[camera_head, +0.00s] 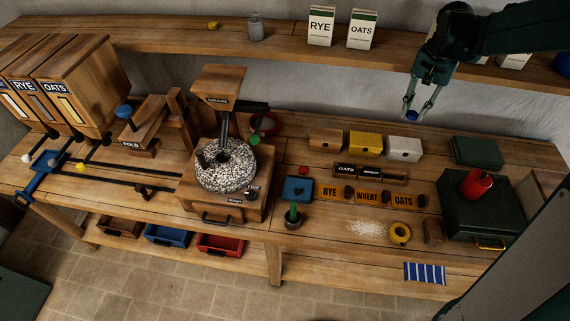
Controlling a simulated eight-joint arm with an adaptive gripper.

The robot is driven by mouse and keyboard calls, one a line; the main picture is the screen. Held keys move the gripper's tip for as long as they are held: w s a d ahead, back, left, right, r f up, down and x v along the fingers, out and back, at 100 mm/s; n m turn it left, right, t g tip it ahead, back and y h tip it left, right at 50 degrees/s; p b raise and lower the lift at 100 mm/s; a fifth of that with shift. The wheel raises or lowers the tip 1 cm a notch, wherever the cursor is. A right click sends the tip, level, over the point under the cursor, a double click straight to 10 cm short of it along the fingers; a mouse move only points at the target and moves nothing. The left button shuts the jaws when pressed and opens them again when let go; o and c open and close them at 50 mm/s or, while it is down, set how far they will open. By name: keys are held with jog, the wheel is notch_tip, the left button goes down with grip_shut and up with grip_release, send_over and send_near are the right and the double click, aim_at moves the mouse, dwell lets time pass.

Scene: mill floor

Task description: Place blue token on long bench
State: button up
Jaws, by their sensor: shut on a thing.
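The blue token (411,115) is a small dark blue disc at the tips of my gripper (417,112) in the upper right. My gripper is shut on it and holds it up in front of the grey wall. The fingers partly hide the token. The long bench (325,241) is the wide wooden worktop running across the picture below. My gripper appears to be above its back right part, near the white box and the dark green box. The exact height above the bench cannot be told.
A stone mill (226,166) stands mid-bench. Yellow (366,145) and white (404,150) boxes sit at the back. A dark green case (478,209) with a red object (476,184) stands right. A shelf (285,42) runs above. Bare wood shows between the front items.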

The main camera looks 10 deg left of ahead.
jog(key=w+a+n, duration=0.2)
jog(key=a+n, duration=0.2)
jog(key=a, duration=1.6)
jog(key=n, duration=0.4)
send_over(292, 164)
notch_tip(292, 164, down, 20)
jog(key=r, duration=0.1)
jog(key=shift+f+b, duration=0.3)
jog(key=shift+f, duration=0.65)
jog(key=shift+f, duration=0.1)
jog(key=shift+f, duration=2.8)
jog(key=shift+f, duration=2.1)
